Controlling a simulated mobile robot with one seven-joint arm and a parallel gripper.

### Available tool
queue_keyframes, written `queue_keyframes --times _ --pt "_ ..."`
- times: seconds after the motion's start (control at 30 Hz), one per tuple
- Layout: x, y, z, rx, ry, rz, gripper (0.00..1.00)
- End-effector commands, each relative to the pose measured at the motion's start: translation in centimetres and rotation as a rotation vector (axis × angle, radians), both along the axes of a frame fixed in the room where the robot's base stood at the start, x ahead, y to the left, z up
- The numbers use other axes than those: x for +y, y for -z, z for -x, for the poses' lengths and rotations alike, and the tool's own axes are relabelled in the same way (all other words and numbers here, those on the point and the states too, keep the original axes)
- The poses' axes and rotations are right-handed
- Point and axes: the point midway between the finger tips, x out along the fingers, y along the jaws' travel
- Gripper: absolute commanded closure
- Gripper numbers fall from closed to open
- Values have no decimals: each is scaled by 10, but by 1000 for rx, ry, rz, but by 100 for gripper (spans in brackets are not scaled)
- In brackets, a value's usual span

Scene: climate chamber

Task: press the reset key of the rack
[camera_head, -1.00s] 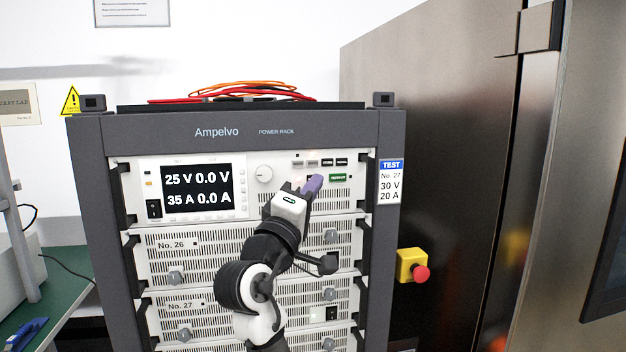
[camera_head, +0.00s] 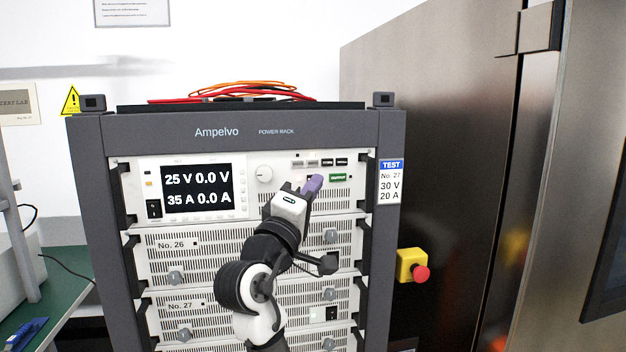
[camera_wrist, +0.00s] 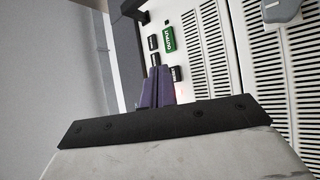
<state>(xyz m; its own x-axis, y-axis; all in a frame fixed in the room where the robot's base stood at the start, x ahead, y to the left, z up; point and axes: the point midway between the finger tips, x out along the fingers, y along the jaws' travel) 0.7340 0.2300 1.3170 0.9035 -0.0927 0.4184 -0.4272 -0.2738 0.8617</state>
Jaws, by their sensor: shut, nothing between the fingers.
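The power rack (camera_head: 240,130) stands upright ahead, its top unit lit with a display (camera_head: 197,188). A row of small grey and black keys (camera_head: 327,162) sits at that unit's upper right, above a green OUTPUT key (camera_head: 338,177). The wrist view shows the OUTPUT key (camera_wrist: 168,41), two black keys (camera_wrist: 153,50) and another dark key (camera_wrist: 175,73) beside my fingers. I cannot read which is the reset key. My gripper (camera_head: 315,181) is shut and empty, its purple fingertips (camera_wrist: 159,70) just in front of the panel near these keys. Contact cannot be told; the fingers hide part of the panel.
A round knob (camera_head: 264,174) is left of the keys. A yellow box with a red emergency button (camera_head: 420,273) is right of the rack, before a large steel chamber (camera_head: 440,150). Cables (camera_head: 240,92) lie on top. A green bench (camera_head: 50,310) stands left.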

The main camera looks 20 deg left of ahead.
Motion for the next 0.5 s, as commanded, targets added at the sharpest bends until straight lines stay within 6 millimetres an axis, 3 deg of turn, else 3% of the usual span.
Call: queue_keyframes --times 0.5 --pt "3 0 -5 0 0 1 100"
